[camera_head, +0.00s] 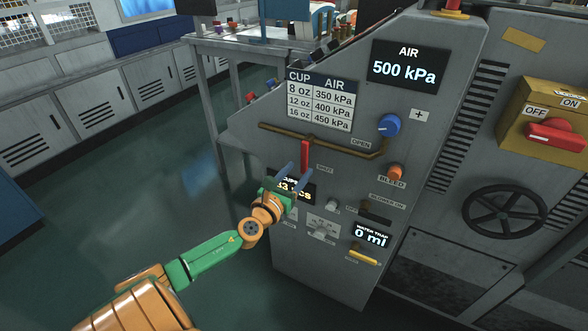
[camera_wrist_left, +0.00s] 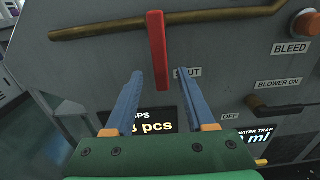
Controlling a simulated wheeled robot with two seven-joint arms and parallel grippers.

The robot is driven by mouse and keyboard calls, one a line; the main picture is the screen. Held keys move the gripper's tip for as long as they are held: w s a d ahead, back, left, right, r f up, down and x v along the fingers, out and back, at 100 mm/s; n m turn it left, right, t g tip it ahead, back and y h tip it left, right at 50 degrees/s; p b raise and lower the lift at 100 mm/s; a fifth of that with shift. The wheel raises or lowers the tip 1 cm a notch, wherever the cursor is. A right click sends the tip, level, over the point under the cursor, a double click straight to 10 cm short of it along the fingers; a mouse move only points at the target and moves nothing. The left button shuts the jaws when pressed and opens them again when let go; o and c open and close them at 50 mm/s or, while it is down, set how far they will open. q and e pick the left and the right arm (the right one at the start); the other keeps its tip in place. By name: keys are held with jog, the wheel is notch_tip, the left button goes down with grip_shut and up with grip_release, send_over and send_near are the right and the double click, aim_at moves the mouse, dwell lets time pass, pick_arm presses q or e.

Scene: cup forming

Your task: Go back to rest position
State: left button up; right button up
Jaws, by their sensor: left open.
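My left gripper (camera_head: 295,173) is in front of the grey machine panel (camera_head: 350,185), just below a red lever (camera_head: 306,156). Its two blue fingers are apart and nothing is between them. In the left wrist view the open gripper (camera_wrist_left: 158,82) points up at the panel, and the red lever (camera_wrist_left: 157,50) hangs straight down from a brass pipe, ahead of the gap between the fingers. I cannot tell whether a finger touches the lever. My left arm reaches in from the lower left, partly covering a counter display (camera_head: 294,186). My right gripper is not in view.
The panel carries a blue knob (camera_head: 389,125), an orange bleed knob (camera_head: 396,172), an air display (camera_head: 403,66) at 500 kPa and a yellow handle (camera_head: 363,257). A black handwheel (camera_head: 504,212) is on the right. Open floor (camera_head: 130,205) lies left of the machine.

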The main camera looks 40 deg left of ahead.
pick_arm(q)
jog(key=v, duration=0.3)
dwell(0.4)
jog(key=s+f+n+g+p, duration=0.3)
jog(key=s+f+n+g, duration=0.25)
jog(key=f+n, duration=0.35)
jog(key=s+f+n+g+p, duration=0.35)
jog(key=s+f+n, duration=0.3)
jog(key=f, duration=0.55)
jog(key=s+d+f+n+g+h+p, duration=0.2)
jog(key=s+d+f+n, duration=0.3)
jog(key=s, duration=0.7)
jog(key=s+d+f+n+g+h+p, duration=0.2)
jog(key=s+d+f+n+g, duration=0.3)
jog(key=s+d+n, duration=0.5)
jog(key=s+d, duration=0.2)
jog(key=d, duration=0.1)
jog(key=shift+s, duration=0.3)
